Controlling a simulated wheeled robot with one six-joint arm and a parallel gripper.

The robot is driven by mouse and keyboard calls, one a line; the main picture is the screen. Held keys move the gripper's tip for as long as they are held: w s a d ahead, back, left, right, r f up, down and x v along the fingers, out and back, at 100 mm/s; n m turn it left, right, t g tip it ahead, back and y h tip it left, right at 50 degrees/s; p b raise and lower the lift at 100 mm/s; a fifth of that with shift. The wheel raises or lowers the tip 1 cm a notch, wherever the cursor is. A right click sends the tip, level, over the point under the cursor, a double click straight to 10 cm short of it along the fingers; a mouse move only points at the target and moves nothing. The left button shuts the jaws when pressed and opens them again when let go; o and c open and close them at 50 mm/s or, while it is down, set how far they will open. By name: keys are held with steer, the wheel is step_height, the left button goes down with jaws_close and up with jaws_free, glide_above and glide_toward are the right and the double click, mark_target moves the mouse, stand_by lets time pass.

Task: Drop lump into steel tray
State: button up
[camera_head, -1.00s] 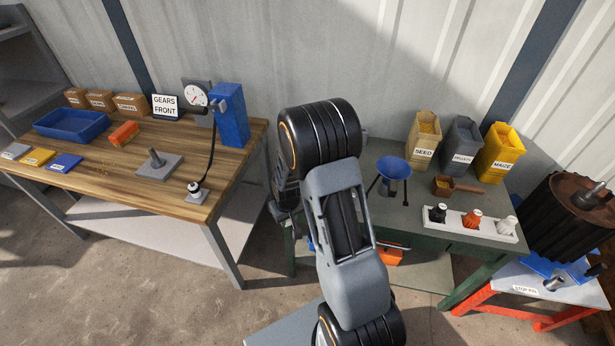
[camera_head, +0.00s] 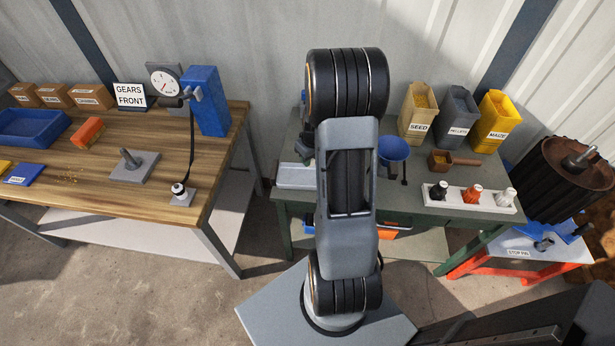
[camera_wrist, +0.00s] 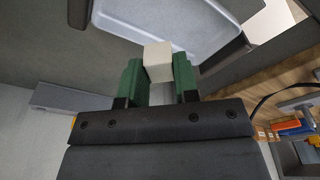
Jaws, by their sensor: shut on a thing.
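A pale cube-shaped lump (camera_wrist: 157,62) shows in the wrist view. My gripper (camera_wrist: 157,75) is shut on it, with one green finger on each side. The steel tray (camera_wrist: 175,22), light grey with a raised rim, lies beyond the lump in the wrist view. The lump overlaps the tray's near edge in that picture; I cannot tell its height above it. In the head view the tray (camera_head: 297,177) sits at the left end of the green bench, partly covered by my arm.
On the green bench (camera_head: 440,205) stand a blue funnel (camera_head: 394,150), a scoop (camera_head: 445,160), seed, pellet and maize bins, and a white rack (camera_head: 470,198) of small bottles. A wooden bench (camera_head: 100,185) stands to the left, with a floor gap between.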

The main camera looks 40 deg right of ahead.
steer(key=shift+f+b, duration=0.9)
steer(key=shift+f, duration=0.9)
steer(key=o, duration=1)
steer(key=r, duration=0.4)
steer(key=s+r, duration=0.1)
steer(key=r, duration=0.4)
steer(key=s+r, duration=0.1)
steer(key=r, duration=0.3)
steer(key=shift+r+p, duration=0.4)
